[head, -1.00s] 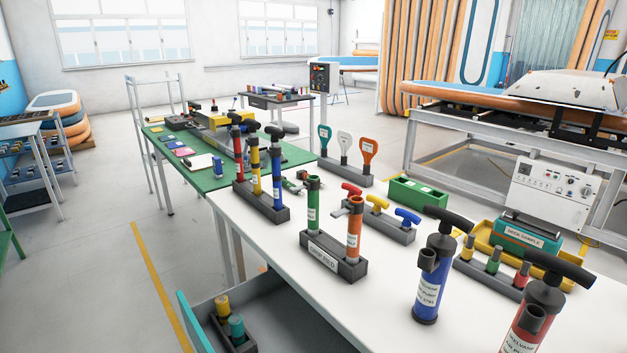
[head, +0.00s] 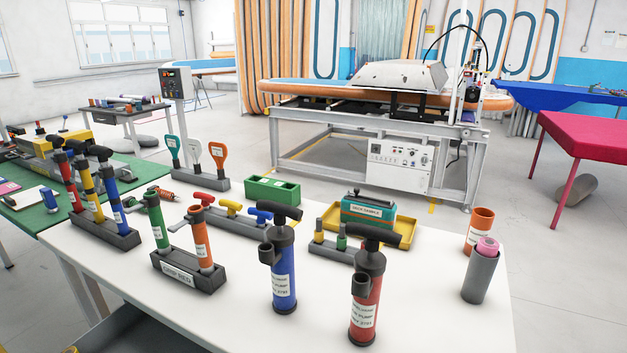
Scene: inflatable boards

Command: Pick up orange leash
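I cannot tell for certain which thing is the orange leash. One candidate is the orange-headed paddle-shaped piece (head: 219,154), upright in a dark holder (head: 205,186) beside a white one (head: 192,150) and a teal one (head: 173,147), at the back left of the white table. An orange cylinder (head: 480,229) stands at the table's right side, and an orange-bodied tool (head: 202,241) stands in a dark block at the front left. Neither gripper is in view.
The white table (head: 420,290) carries a blue pump (head: 283,275), a red pump (head: 367,300), a green box (head: 272,189), a yellow tray (head: 398,233) and a grey cup (head: 481,277). A green table (head: 30,215) adjoins at left. Floor is open on the right before a pink table (head: 590,135).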

